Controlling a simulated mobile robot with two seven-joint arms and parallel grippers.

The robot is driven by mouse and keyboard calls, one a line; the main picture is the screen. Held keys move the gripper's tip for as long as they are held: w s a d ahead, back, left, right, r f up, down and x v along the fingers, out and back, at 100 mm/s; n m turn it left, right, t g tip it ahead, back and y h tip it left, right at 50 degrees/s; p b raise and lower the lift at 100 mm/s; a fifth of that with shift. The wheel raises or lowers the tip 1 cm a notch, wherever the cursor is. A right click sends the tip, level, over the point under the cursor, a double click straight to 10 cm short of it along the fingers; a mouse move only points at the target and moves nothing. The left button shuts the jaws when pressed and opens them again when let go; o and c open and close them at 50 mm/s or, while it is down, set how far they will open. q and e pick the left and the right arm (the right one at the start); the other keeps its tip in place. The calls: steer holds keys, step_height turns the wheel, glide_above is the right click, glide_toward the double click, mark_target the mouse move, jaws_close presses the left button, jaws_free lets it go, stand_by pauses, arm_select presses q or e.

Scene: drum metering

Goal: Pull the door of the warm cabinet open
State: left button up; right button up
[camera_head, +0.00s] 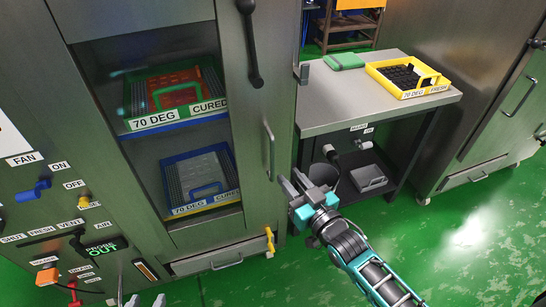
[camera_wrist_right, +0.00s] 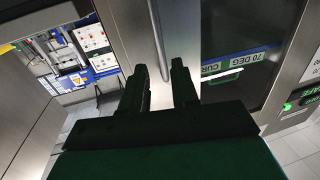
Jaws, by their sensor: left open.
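The warm cabinet (camera_head: 120,25) is a grey metal cabinet with a glass-windowed door that looks shut. Its vertical bar handle (camera_head: 269,150) is on the door's right side; the handle also shows in the right wrist view (camera_wrist_right: 157,38). My right gripper (camera_head: 291,179) is open, just right of and below the handle's lower end. In the right wrist view its fingers are apart, with the handle in line with the gap; I cannot tell if the bar is between them. My left gripper (camera_head: 144,301) is open and empty at the bottom edge, only its fingertips showing.
A dark lever (camera_head: 249,45) is higher on the cabinet. A metal table (camera_head: 330,112) with a yellow tray (camera_head: 436,91) stands close on the right. The green floor (camera_head: 480,260) in front is clear.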

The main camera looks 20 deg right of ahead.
mark_target(273, 159)
steer(key=b+x, duration=0.1)
steer(key=x, duration=0.8)
jaws_close()
stand_by(0.4)
